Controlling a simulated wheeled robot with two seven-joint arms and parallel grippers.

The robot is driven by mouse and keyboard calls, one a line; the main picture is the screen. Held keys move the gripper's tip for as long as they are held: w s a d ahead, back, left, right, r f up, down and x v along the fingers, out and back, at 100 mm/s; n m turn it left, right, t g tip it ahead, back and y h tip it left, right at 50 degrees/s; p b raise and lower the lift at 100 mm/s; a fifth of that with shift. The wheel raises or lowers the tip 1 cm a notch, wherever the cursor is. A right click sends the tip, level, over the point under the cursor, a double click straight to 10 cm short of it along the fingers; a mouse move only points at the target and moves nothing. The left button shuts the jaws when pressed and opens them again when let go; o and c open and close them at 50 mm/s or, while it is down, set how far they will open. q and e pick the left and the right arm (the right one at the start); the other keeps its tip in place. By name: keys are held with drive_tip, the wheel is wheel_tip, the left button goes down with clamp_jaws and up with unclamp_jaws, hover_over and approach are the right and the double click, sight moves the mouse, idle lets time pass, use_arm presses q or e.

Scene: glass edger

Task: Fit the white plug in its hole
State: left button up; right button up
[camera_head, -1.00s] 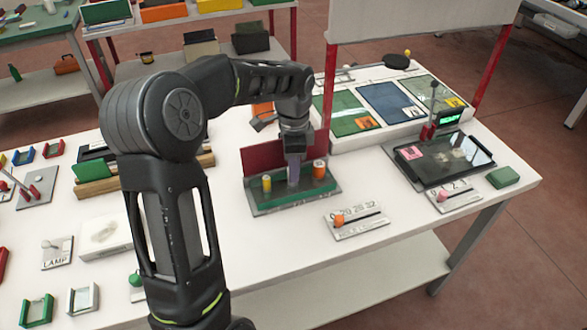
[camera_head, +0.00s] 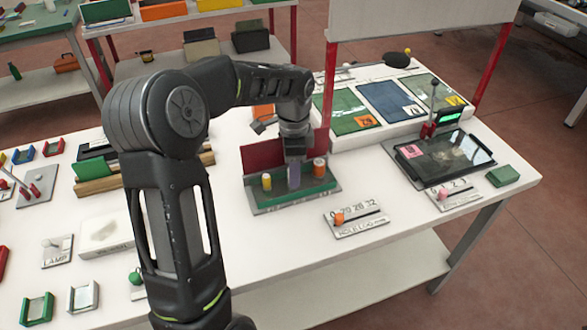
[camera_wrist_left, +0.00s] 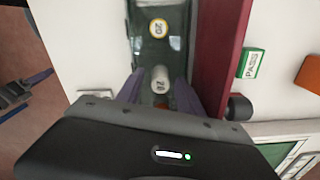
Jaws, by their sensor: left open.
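The white plug (camera_wrist_left: 160,80) stands upright in the left wrist view, with dark marks on its top. My left gripper (camera_wrist_left: 158,88) is open, its two purple fingers on either side of the plug. In the head view my left gripper (camera_head: 294,174) is low over the middle of the green plug stand (camera_head: 282,200), and its fingers hide the white plug. A yellow plug (camera_head: 267,182) and an orange plug (camera_head: 319,167) stand on either side. I cannot make out the plug's hole. My right gripper is out of view.
A dark red panel (camera_head: 262,155) rises behind the stand. In front is a slider plate with an orange knob (camera_head: 338,217). A dark tablet-like device (camera_head: 445,157) lies at the right.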

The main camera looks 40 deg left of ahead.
use_arm(q)
wheel_tip(320, 180, up, 12)
drive_tip(key=shift+r, duration=0.2)
idle(0.4)
idle(0.7)
